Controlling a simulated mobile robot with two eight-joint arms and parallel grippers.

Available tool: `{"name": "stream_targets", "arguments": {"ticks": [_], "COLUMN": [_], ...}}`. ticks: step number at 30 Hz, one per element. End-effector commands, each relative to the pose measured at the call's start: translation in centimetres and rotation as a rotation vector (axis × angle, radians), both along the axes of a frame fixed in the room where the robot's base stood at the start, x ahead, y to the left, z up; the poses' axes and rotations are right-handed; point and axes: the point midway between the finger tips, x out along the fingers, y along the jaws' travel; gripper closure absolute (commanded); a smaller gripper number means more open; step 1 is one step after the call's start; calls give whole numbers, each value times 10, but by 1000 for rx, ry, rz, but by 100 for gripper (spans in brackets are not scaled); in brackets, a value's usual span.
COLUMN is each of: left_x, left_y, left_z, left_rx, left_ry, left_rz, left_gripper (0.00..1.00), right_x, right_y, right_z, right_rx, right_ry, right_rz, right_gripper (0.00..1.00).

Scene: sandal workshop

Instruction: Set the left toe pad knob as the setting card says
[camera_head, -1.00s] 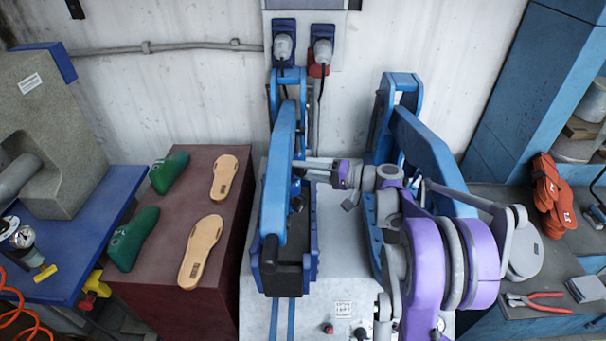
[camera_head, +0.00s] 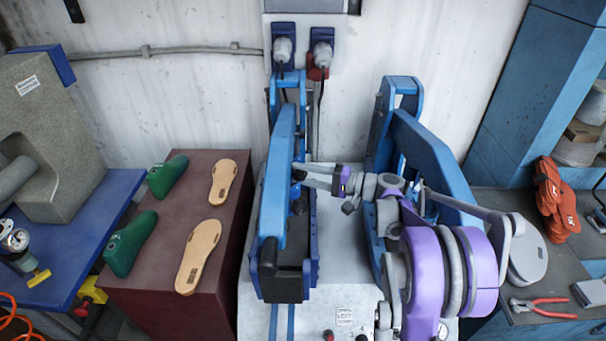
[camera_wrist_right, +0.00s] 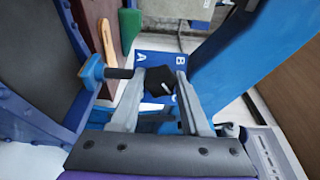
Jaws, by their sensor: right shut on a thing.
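The setting card (camera_head: 344,316) is a small white label with dark print on the front panel; I cannot read its setting. My right gripper (camera_head: 303,175) reaches left to the blue press arm (camera_head: 279,180) on the left side of the machine. In the right wrist view, my gripper (camera_wrist_right: 160,88) has its two grey fingers on either side of a dark knob (camera_wrist_right: 158,80) and is shut on it. The knob looks tilted. Beyond it, a blue plate (camera_wrist_right: 160,62) carries the white letters A and B. Which letter the knob points to I cannot tell. My left gripper is out of view.
A second blue press arm (camera_head: 425,145) stands right of my gripper. A maroon block (camera_head: 215,265) with green lasts and tan soles stands at left. Red pliers (camera_head: 545,308) and orange sandals (camera_head: 553,197) lie at right. A blue knob with a black stem (camera_wrist_right: 95,72) is close left of my fingers.

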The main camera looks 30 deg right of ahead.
Motion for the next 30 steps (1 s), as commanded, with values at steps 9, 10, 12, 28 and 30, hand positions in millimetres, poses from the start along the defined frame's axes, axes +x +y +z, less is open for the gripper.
{"name": "stream_targets", "arguments": {"ticks": [9,10,12,28,30], "left_x": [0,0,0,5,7], "left_y": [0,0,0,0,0], "left_z": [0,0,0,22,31], "left_rx": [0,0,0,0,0], "left_ry": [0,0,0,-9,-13], "left_rz": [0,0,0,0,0], "left_gripper": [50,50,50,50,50], "right_x": [0,0,0,1,1], "right_y": [0,0,0,1,1], "right_z": [0,0,0,7,9], "right_rx": [-1,-1,0,-229,-337], "right_ry": [-1,-1,-1,-86,-125], "right_rz": [-1,-1,-1,0,2], "right_gripper": [24,24,24,24,24]}}
